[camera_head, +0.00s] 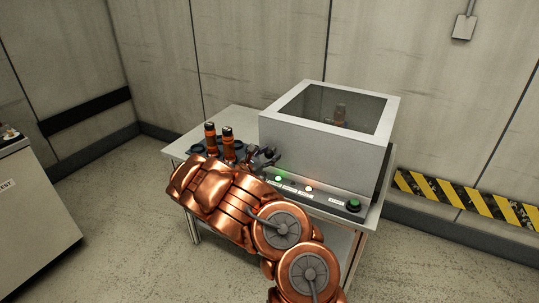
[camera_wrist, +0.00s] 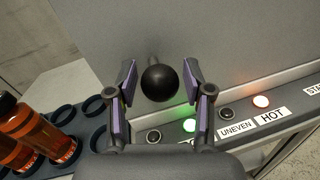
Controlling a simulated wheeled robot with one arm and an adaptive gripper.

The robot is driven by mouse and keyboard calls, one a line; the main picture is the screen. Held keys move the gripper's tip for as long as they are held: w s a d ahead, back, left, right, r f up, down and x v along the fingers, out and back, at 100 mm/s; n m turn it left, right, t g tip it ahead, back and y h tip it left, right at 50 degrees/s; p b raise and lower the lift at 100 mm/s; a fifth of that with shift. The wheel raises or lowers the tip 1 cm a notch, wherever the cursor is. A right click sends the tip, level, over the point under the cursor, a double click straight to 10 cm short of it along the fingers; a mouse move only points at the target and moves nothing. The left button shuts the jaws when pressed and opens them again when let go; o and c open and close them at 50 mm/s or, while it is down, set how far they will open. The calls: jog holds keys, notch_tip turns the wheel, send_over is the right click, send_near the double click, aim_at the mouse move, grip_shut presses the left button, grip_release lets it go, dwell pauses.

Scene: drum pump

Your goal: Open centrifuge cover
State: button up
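The centrifuge (camera_head: 315,155) is a grey box on a metal table. Its cover (camera_head: 390,108) is down flat on top, a light frame around a dark window. A black ball knob (camera_wrist: 160,83) on a short stem sticks out from the grey front wall in the wrist view. My gripper (camera_wrist: 160,75) is open, with one finger on each side of the knob and gaps showing on both sides. In the head view my gripper (camera_head: 264,157) is at the left part of the centrifuge's front; the knob cannot be made out there.
A rack (camera_wrist: 93,140) with empty round holes and orange bottles (camera_wrist: 35,130) stands left of my gripper. A ledge below the knob carries a green light (camera_wrist: 190,125), a light by the label HOT (camera_wrist: 261,101) and a green button (camera_head: 353,204). Walls stand behind the table (camera_head: 235,117).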

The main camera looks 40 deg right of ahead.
grip_shut()
jog(key=shift+r, duration=0.1)
dwell(0.4)
